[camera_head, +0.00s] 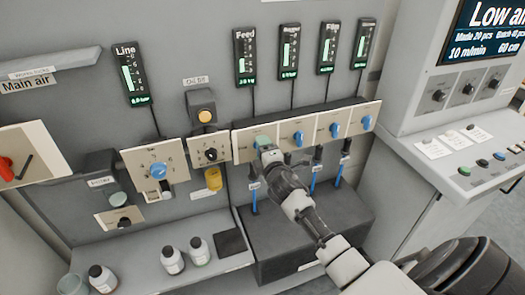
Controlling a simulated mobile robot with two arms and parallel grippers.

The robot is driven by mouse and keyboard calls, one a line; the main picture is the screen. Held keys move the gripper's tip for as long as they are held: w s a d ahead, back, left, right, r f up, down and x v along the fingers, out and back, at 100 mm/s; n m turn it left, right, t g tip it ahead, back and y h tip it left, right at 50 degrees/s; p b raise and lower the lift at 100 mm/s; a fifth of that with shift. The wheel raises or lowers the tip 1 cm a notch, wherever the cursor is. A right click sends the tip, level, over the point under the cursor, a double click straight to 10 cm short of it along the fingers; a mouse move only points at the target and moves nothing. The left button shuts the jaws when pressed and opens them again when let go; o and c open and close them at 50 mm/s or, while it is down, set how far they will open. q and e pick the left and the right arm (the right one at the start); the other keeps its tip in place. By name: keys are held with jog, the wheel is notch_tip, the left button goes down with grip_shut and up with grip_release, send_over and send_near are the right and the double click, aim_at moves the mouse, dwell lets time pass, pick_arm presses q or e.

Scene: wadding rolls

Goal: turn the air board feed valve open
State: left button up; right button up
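The feed valve's cream plate (243,147) is the leftmost of a row of similar plates on the grey air board, below the Feed gauge (245,56). A pale green part (262,140) shows on this plate at my gripper's tip; I cannot tell whether it is the valve's knob. My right gripper (266,152) reaches in from the lower right, its tip at the plate and covering most of the valve. Its fingers are too small and hidden to tell if they are shut or gripping. The valve's turn position is hidden. My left gripper is not in view.
Blue-handled valves (298,138) continue to the right, with gauges above. A control console (460,150) stands right.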

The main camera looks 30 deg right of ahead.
dwell(0.3)
jog(key=o, duration=0.9)
jog(key=b+v, duration=0.1)
jog(key=v, duration=1)
jog(key=shift+d, duration=0.1)
jog(key=shift+w+f, duration=0.1)
